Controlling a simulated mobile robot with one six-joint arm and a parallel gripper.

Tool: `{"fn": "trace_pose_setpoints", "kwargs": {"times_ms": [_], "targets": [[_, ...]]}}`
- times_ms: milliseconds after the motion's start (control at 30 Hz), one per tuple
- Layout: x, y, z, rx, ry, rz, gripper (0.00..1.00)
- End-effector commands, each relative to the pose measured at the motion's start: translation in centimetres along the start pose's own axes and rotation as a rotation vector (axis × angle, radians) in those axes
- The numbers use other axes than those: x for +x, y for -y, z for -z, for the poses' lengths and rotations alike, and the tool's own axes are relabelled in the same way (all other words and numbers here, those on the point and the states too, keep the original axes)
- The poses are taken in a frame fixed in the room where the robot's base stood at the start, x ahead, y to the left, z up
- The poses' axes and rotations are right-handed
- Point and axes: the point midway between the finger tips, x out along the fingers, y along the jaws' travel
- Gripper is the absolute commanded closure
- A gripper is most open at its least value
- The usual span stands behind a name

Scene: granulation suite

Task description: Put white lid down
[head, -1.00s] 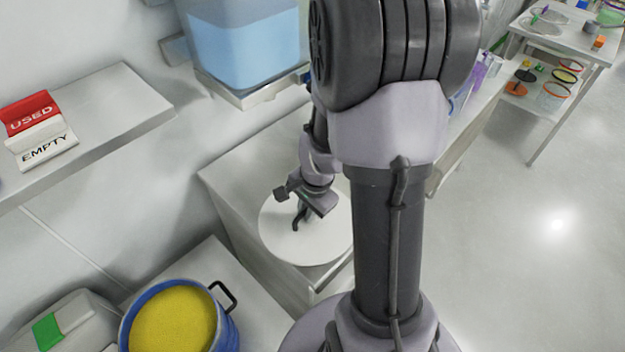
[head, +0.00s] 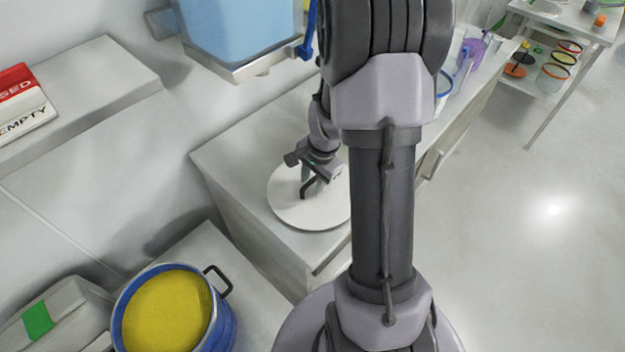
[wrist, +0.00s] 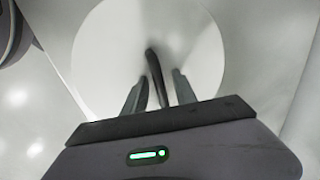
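The white lid (head: 287,207) is a flat round disc with a dark bar handle. It appears to lie flat on the grey-white counter (head: 232,165), close to its front edge; any small gap beneath it cannot be judged. My gripper (head: 312,184) is above the lid at its handle. In the wrist view the lid (wrist: 105,55) fills the upper middle, and the dark handle (wrist: 154,70) stands between the two fingers of my gripper (wrist: 159,76). A gap shows between the handle and the right finger, so the fingers look open around it. My arm hides the lid's right side.
A blue tub with yellow contents (head: 168,312) stands at lower left. A blue container (head: 238,35) hangs above the counter's back. The counter's left part is clear.

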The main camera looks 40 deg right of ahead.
Motion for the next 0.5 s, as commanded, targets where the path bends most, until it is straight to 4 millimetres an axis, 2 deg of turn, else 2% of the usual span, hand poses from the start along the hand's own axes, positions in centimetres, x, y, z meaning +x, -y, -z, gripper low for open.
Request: {"fn": "trace_pose_setpoints", "kwargs": {"times_ms": [300,367,500], "targets": [[-0.5,0.1,0.0,0.000,0.000,0.000,0.66],[-1.6,0.2,0.0,0.001,-0.001,0.002,0.66],[-5.8,0.3,0.0,0.000,-0.002,0.003,0.66]]}}
